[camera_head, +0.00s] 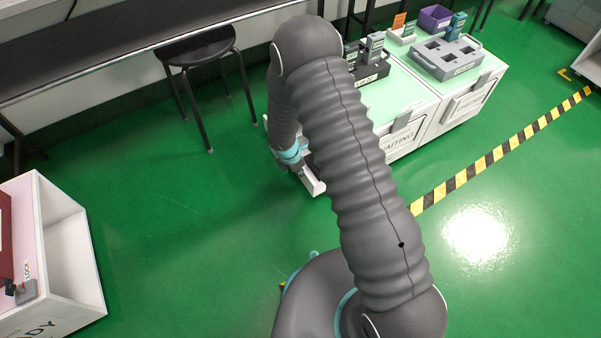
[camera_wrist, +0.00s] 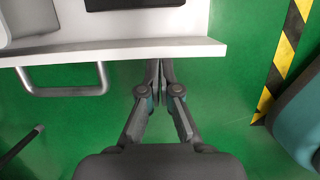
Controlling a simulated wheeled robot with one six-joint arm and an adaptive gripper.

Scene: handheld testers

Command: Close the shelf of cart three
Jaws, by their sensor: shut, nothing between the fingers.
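In the wrist view a pulled-out white shelf (camera_wrist: 115,48) fills the upper left, its front edge running across the picture. A grey bar handle (camera_wrist: 65,91) is fixed to that front, left of my gripper (camera_wrist: 159,66). My gripper is shut and empty, its fingertips at the shelf's front edge, right of the handle. I cannot tell whether they touch it. In the head view my arm hides most of this cart, and only a white shelf corner (camera_head: 314,186) shows below my wrist. No cart number is readable.
A cart marked WAITING (camera_head: 399,137) stands right of my arm, with another cart (camera_head: 466,103) beside it. A white cart (camera_head: 72,255) is at lower left. A black stool (camera_head: 197,46) stands by the bench. Green floor is open at centre left; striped tape (camera_head: 500,150) runs at right.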

